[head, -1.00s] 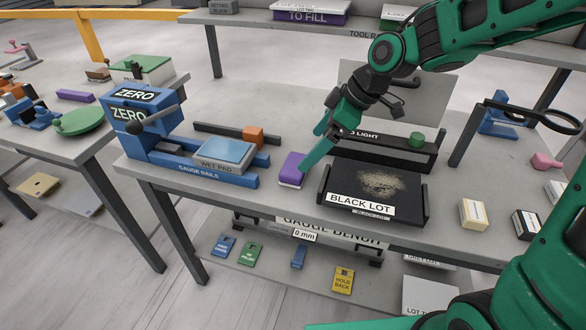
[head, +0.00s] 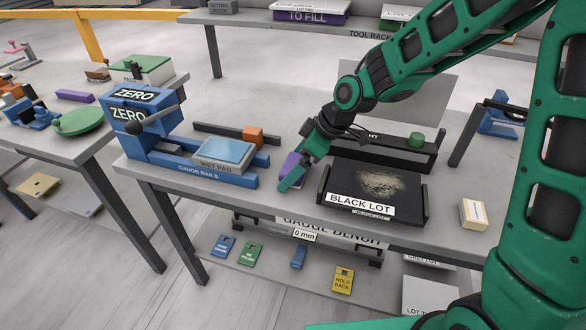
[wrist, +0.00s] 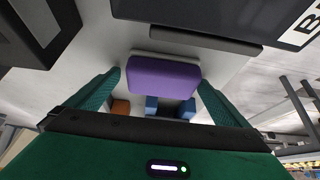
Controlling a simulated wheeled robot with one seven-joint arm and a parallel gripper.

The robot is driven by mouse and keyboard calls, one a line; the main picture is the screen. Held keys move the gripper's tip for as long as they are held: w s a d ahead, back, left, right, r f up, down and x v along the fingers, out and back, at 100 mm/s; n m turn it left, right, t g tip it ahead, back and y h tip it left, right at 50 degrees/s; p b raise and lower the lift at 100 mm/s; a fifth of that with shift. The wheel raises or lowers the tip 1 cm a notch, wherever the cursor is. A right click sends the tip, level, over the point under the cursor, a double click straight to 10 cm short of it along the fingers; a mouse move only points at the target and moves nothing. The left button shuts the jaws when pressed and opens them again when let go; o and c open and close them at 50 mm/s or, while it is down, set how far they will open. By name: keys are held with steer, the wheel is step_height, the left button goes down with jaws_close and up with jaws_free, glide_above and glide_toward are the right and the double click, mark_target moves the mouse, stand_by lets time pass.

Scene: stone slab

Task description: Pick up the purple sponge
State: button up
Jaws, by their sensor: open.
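The purple sponge (head: 289,165) lies on the bench between the gauge rails and the black lot tray. It has a pale lower layer, and my gripper partly covers it in the head view. In the wrist view the purple sponge (wrist: 163,77) shows ahead, between and just beyond the tips of the two open fingers (wrist: 158,88). I see a gap between each finger and the sponge there.
The black lot tray (head: 412,215) stands close to the right of the sponge. The blue gauge rails (head: 243,181) with the wet pad (head: 224,157) stand to the left. An orange block (head: 254,134) on a dark bar sits behind. The bench front near the sponge is clear.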

steer(key=shift+c, duration=0.3)
steer(key=c, duration=1.1)
steer(key=shift+o, duration=0.2)
steer(key=shift+r, duration=0.55)
steer(key=r, duration=0.2)
steer(key=s+r, duration=0.1)
steer(key=shift+a+r, duration=0.2)
steer(key=shift+r, duration=0.2)
steer(key=s+a+r, duration=0.4)
steer(key=s+r, duration=0.2)
steer(key=s, duration=0.4)
steer(key=shift+o, duration=0.5)
